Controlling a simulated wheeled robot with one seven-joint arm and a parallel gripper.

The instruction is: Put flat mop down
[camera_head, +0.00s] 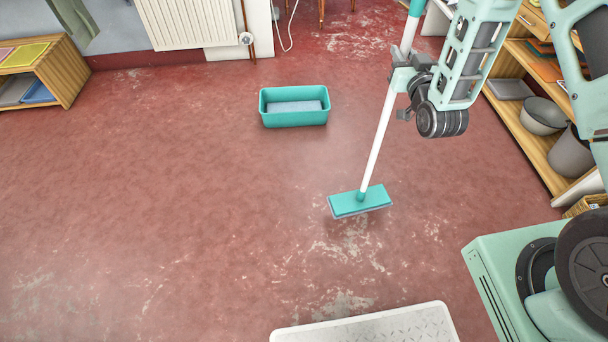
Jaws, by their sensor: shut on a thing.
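The flat mop (359,201) has a teal rectangular head and a white pole. Its head is at or just above the red floor in the middle right; I cannot tell whether it touches. The pole leans up and to the right, with a teal section at its top. My gripper (403,80) is shut on the pole in its upper part. The fingertips are partly hidden by the pole and the teal collar around it.
A teal tub (294,119) with a pale bottom stands on the floor (150,190) behind the mop head. A white textured board (365,328) lies at the front. Wooden shelves (530,137) with buckets stand at the right. A radiator (188,22) is at the back. The left floor is clear.

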